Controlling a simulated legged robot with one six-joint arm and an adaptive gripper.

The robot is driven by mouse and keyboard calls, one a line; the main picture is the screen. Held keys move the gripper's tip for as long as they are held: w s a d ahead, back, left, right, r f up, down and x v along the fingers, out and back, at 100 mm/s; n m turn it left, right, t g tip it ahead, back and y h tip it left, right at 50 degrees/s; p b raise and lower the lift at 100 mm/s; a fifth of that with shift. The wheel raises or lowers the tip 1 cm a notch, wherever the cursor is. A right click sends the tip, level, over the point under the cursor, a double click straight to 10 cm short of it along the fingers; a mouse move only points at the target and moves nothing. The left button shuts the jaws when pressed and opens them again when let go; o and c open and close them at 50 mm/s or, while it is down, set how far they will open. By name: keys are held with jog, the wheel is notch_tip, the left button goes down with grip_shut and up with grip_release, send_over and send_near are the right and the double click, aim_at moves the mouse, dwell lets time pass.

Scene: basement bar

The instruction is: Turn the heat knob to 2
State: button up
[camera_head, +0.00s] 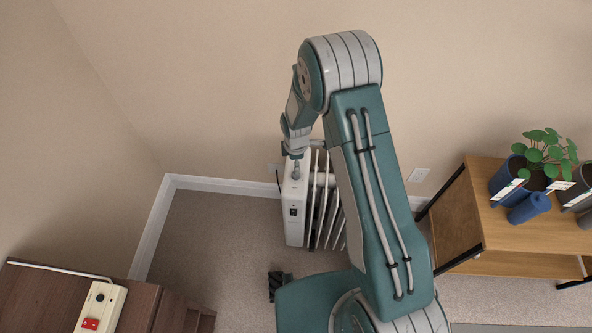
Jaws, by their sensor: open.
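A white ribbed radiator heater (294,228) stands on the carpet against the back wall, with a narrow control face toward the left and dark markings on it. My gripper (296,160) is at the upper part of that face, with my arm reaching down to it from above. My gripper is open. A small grey part (296,173) shows just below it; I cannot tell whether it is the heat knob or a fingertip. No knob marking or number is readable. My arm hides part of the heater's ribs on the right.
A dark wooden cabinet (45,295) at the lower left bears a cream box (100,305) with a red switch. Carpet left of the heater is clear.

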jog(key=f, duration=0.8)
jog(key=shift+w, duration=0.25)
grip_shut()
